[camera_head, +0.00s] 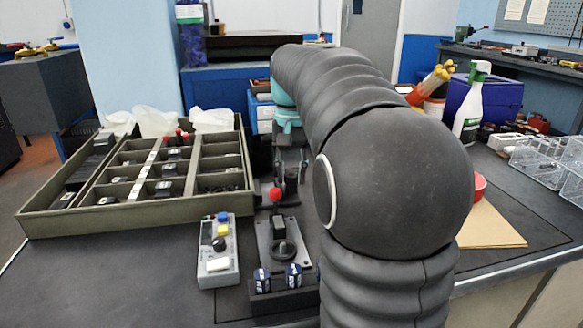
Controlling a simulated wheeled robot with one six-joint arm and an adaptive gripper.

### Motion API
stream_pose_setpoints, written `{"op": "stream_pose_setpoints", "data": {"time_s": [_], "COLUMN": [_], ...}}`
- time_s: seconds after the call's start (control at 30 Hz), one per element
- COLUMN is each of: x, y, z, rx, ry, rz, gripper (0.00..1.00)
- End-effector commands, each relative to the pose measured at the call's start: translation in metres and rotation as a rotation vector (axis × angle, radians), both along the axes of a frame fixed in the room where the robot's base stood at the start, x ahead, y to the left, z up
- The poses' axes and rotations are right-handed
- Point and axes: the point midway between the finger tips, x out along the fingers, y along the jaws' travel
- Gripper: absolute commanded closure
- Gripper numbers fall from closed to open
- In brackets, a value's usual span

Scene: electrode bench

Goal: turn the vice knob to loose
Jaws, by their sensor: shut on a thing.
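My gripper (291,178) points down at the middle of the bench, beyond a small plate with a red ball-topped lever. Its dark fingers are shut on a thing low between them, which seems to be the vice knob. The knob and the vice are too small and too hidden behind the lever and my arm to make out, and the knob's setting cannot be read. The red ball (275,194) stands just in front of my gripper. A black round knob (284,250) sits on the plate nearer the camera.
A divided tray (40,226) with small dark parts stands at left. A grey button box (218,270) is left of the lever plate. Blue-white rolls (293,275) stand in front. A spray bottle (470,108) and clear bins (550,160) are at right. My arm hides the centre right.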

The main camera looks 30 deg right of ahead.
Motion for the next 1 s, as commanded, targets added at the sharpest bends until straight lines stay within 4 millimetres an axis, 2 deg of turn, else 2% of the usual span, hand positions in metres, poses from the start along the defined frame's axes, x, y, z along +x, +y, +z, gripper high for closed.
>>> {"op": "stream_pose_setpoints", "data": {"time_s": [0.6, 1.0], "x": [-0.0010, -0.0009], "y": [-0.0015, -0.0021], "z": [-0.0025, -0.0026], "rx": [0.002, 0.003], "ry": [0.006, 0.006], "rz": [0.581, 0.863], "gripper": [1.00, 1.00]}}
